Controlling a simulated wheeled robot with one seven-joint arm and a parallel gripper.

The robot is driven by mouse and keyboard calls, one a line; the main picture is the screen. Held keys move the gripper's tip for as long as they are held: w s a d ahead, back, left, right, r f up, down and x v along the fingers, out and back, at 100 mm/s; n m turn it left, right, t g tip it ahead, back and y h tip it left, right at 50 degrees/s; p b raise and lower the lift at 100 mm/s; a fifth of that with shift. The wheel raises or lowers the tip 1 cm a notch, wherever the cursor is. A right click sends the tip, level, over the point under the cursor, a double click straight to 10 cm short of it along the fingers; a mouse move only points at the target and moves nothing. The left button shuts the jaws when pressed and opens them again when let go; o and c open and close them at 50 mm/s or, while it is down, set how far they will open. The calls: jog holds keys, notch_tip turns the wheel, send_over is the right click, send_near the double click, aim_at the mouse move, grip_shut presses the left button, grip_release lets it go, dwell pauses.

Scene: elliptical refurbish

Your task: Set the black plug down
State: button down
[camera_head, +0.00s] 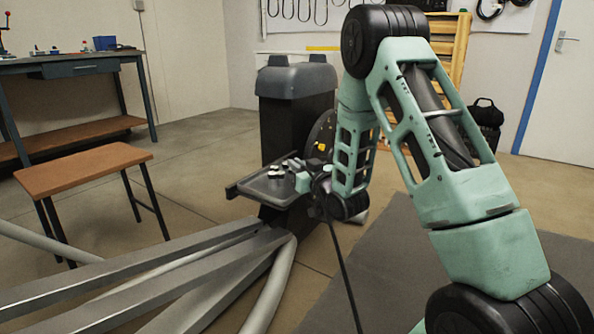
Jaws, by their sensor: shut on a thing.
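My gripper (303,181) is at the end of my pale green arm, small and far off near the middle of the view. It is at the right side of a dark tray (262,191), at about the height of its top. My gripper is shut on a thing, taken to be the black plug. The plug itself is too small and dark to make out against the gripper and tray. I cannot tell whether it touches the tray.
Small light and dark pieces (283,169) lie on the tray's back part; its front left is bare. A brown-topped stool (85,170) and a workbench (75,66) stand left. Grey metal beams (160,275) cross the lower left.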

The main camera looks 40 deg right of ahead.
jog(key=shift+r, duration=0.1)
jog(key=c, duration=1.5)
grip_release()
jog(key=shift+s+a+f+p, duration=0.15)
jog(key=shift+s+p, duration=0.7)
jog(key=shift+s, duration=1.1)
jog(key=shift+s+a+f+p, duration=0.1)
jog(key=shift+s+p, duration=0.75)
jog(key=shift+s, duration=1.15)
jog(key=shift+s+a+f+p, duration=0.15)
jog(key=shift+s+p, duration=0.7)
jog(key=shift+s, duration=1.1)
